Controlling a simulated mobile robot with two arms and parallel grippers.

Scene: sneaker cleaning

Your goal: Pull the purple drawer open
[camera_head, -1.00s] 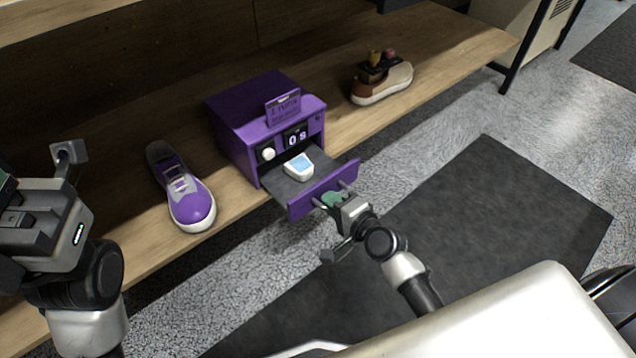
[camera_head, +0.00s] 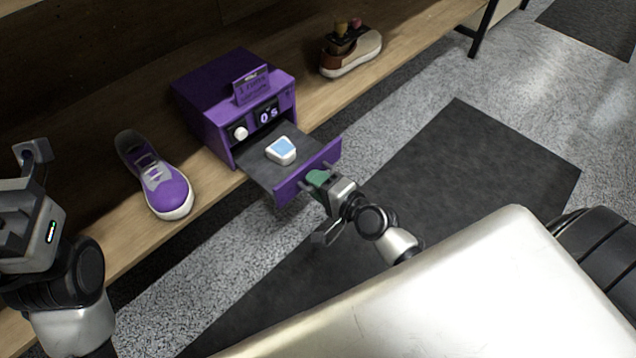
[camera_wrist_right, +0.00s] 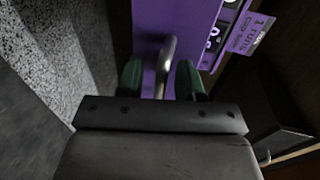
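The purple drawer (camera_head: 308,172) stands out from its purple box (camera_head: 225,85) on the wooden shelf, with its dark inside showing. A small white thing with a light blue top (camera_head: 281,150) lies in it. My right gripper (camera_head: 318,179) is at the handle on the drawer front. In the right wrist view, the metal handle (camera_wrist_right: 165,65) stands between the green fingertips of my right gripper (camera_wrist_right: 160,80). The fingers are apart, with a visible gap beside the bar. My left gripper (camera_head: 32,152) is at the left edge, away from the drawer; its opening is unclear.
A purple sneaker (camera_head: 158,180) is on the shelf (camera_head: 120,240) left of the box. A brown and cream shoe (camera_head: 352,55) is on the shelf to the right. A dark mat (camera_head: 470,170) lies on the grey floor, with clear room before the drawer.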

